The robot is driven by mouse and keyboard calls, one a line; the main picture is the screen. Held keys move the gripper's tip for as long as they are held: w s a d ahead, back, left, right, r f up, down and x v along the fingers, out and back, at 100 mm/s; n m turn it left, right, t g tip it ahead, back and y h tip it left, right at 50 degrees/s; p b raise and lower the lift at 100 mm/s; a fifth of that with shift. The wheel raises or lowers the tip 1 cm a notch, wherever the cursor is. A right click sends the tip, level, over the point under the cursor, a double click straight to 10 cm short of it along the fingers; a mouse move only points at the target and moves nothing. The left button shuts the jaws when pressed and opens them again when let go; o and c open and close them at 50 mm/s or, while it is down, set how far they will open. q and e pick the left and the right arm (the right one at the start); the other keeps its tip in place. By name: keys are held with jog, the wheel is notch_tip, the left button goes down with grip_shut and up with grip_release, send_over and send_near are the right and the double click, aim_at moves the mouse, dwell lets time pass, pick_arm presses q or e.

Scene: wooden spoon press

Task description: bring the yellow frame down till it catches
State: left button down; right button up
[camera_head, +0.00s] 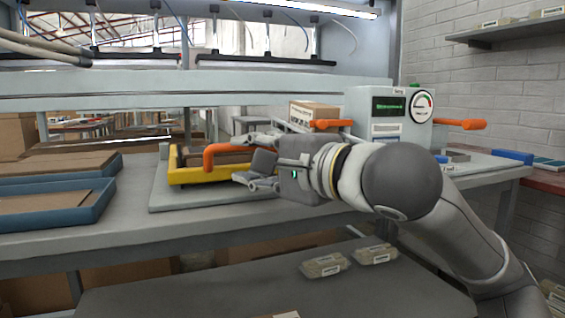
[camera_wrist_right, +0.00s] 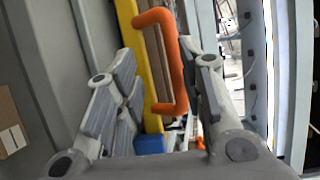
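The yellow frame (camera_head: 184,177) sits low on a grey board on the bench, with brown wooden pieces inside it. An orange handle (camera_head: 209,157) stands at its front. My right gripper (camera_head: 248,160) is open just right of the handle, its fingers pointing left. In the right wrist view, the orange handle (camera_wrist_right: 174,62) shows between my spread fingers (camera_wrist_right: 165,65), with gaps on both sides, and the yellow frame (camera_wrist_right: 128,25) runs behind it. Whether the frame is fully down or caught cannot be told; its right part is hidden behind my gripper. My left gripper is not in view.
A grey machine box (camera_head: 375,113) with dial and orange levers stands right of the frame. A carton (camera_head: 314,111) is behind my gripper. Blue trays (camera_head: 60,212) lie at the left. A beam (camera_head: 200,84) spans above the bench. Wrapped packs (camera_head: 325,265) lie on the lower shelf.

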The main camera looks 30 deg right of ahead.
jog(key=v, duration=0.9)
jog(key=shift+s, duration=0.4)
